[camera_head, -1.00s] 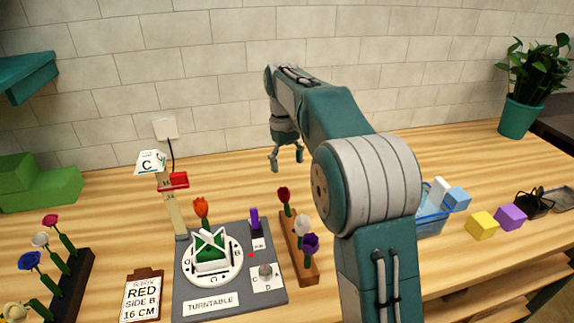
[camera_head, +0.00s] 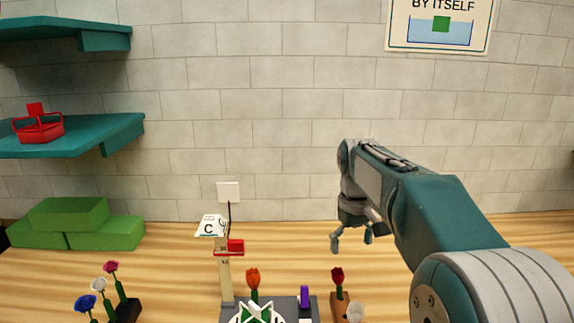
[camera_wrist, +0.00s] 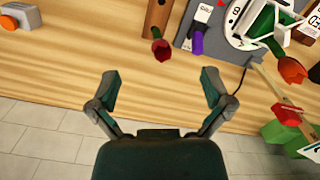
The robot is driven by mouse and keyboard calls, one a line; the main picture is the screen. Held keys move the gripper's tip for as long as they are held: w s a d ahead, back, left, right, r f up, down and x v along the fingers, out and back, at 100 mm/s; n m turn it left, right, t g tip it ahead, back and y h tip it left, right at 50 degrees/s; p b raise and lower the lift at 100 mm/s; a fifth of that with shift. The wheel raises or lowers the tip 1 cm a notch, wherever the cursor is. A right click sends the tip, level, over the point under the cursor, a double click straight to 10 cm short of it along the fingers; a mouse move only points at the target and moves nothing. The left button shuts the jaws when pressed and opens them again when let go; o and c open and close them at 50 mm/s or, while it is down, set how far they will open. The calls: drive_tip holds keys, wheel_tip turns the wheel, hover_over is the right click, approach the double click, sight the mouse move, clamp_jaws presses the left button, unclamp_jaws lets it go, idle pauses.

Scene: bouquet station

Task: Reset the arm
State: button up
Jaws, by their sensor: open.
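My gripper (camera_head: 352,240) hangs over the back of the wooden table in the head view, to the right of the turntable station. Its two fingers are spread apart, with nothing between them; the wrist view (camera_wrist: 160,88) shows the same, with bare wood below. My arm bends from the lower right of the head view, up and over to the gripper. A dark red flower (camera_head: 338,276) stands near the gripper's lower left in the head view, apart from it. It also shows in the wrist view (camera_wrist: 160,48), beyond the fingers.
The turntable board (camera_head: 286,306) has an orange flower (camera_head: 253,279) and a purple piece (camera_head: 304,297) by it. A post with a red slider (camera_head: 229,247) and C card (camera_head: 209,227) stands left. Green blocks (camera_head: 66,213) and teal shelves (camera_head: 75,137) are farther left. A tiled wall (camera_head: 270,120) is behind.

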drive_tip(key=s+r+m+t, duration=0.2)
drive_tip(key=s+t, duration=0.1)
drive_tip(key=s, duration=1.1)
drive_tip(key=s+f+m+t, duration=0.1)
drive_tip(key=s+f+t, duration=0.2)
drive_tip(key=s, duration=0.8)
wheel_tip(320, 180, down, 3)
drive_tip(key=shift+s+r+m, duration=0.2)
drive_tip(key=shift+s+m, duration=0.2)
